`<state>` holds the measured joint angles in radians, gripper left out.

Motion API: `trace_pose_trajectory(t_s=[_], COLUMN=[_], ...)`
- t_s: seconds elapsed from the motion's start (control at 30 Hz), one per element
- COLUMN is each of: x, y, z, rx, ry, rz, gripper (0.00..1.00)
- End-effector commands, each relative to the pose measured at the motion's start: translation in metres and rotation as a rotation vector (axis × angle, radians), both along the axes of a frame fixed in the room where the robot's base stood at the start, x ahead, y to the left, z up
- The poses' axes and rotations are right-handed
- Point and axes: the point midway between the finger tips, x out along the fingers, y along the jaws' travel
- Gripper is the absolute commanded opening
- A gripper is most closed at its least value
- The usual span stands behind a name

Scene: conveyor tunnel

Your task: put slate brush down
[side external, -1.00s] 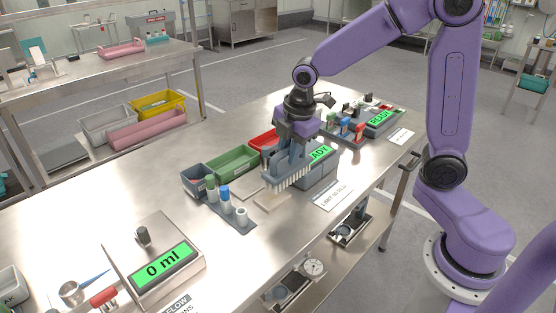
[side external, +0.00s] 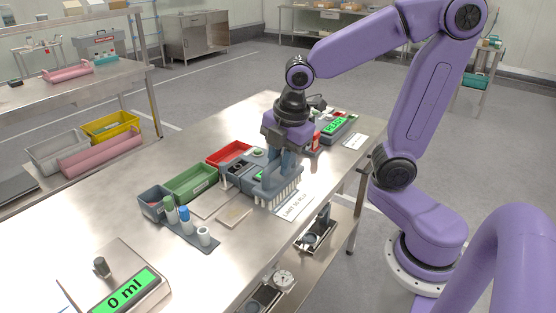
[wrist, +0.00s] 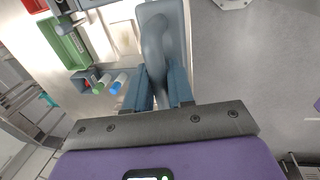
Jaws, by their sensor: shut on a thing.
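The slate brush (side external: 270,186) has a blue-grey body and a row of pale bristles pointing down. My gripper (side external: 282,158) is shut on its handle from above. The brush is beside a grey box with a display, over the near side of the steel table and next to a printed label. I cannot tell whether the bristles touch the tabletop. In the wrist view the brush (wrist: 162,35) lies lengthwise between my fingers (wrist: 160,85), which hide part of it.
The grey box (side external: 237,176) is just left of the brush. A green bin (side external: 191,183), a red bin (side external: 228,153) and a rack of bottles (side external: 192,225) stand farther left. The label (side external: 296,206) lies near the table edge. A scale (side external: 128,290) is at front left.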

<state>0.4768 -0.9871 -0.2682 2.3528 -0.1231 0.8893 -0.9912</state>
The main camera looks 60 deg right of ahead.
Motion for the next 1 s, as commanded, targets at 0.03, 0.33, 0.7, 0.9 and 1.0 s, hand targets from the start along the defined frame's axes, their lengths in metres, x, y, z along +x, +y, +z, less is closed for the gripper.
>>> trace_pose_trajectory(t_s=[0.03,0.33,0.7,0.9,1.0], x=[0.000,0.001,0.066,0.120,0.144], y=[0.000,0.000,-0.019,-0.054,-0.077], z=[0.000,0.000,0.008,0.008,0.006], rx=[0.000,0.000,-0.001,0.000,0.002], ry=[0.000,-0.001,0.012,0.014,0.012], rz=[0.000,-0.001,-0.011,-0.011,-0.012], gripper=[0.00,0.00,0.00,0.00,0.00])
